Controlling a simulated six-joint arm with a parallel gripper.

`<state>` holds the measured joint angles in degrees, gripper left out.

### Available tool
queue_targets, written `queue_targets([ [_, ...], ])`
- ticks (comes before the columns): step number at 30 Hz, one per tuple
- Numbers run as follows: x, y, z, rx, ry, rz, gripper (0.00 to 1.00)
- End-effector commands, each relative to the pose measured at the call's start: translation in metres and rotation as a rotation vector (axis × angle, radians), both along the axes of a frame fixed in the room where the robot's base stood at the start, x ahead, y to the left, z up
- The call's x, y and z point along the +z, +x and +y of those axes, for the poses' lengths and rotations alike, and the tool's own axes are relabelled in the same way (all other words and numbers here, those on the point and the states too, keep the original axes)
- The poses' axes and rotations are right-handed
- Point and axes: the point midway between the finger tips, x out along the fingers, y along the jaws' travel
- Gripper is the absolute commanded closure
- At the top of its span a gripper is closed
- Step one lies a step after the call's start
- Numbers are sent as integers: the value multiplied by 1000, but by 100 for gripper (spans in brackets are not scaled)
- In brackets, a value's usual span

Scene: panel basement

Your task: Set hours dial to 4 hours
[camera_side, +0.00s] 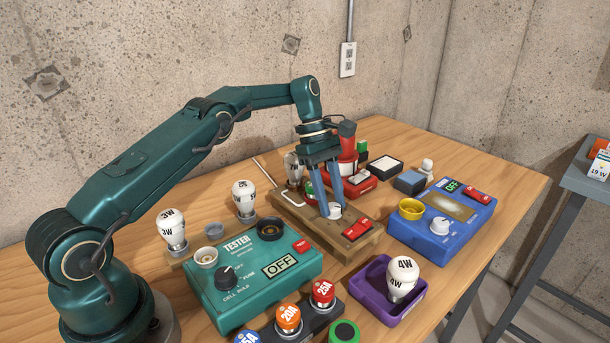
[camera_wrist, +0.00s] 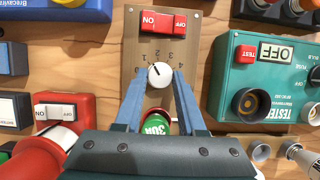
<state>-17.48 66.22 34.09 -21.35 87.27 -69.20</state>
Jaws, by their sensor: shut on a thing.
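The hours dial (camera_wrist: 160,75) is a white round knob with a dark pointer line, on a brown wooden board (camera_wrist: 130,50). In the wrist view its pointer is towards the upper left. Small numerals stand around it, with 2, 3 and 4 on the upper right; the exact reading is hard to tell. My gripper (camera_wrist: 160,78) has its two blue fingers on either side of the knob, shut on it. In the side view the dial (camera_side: 334,211) shows low between the fingertips of my gripper (camera_side: 333,205).
A red ON/OFF switch (camera_wrist: 163,21) sits on the board beyond the dial. A green 30A fuse (camera_wrist: 156,128) stands behind it, between my fingers. The teal tester (camera_side: 255,275), blue box (camera_side: 440,220) and purple tray (camera_side: 370,300) with a 4W bulb flank the board.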

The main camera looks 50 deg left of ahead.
Motion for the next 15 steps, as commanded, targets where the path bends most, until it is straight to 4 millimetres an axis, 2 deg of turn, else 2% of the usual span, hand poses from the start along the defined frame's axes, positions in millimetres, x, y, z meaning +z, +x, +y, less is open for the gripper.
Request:
queue_targets([
  [9,0,-1,1,-2,1,5,100],
  [10,0,-1,1,-2,1,5,49],
  [11,0,-1,1,-2,2,4,38],
  [12,0,-1,1,-2,1,4,31],
  [15,0,-1,0,-1,1,3,31],
])
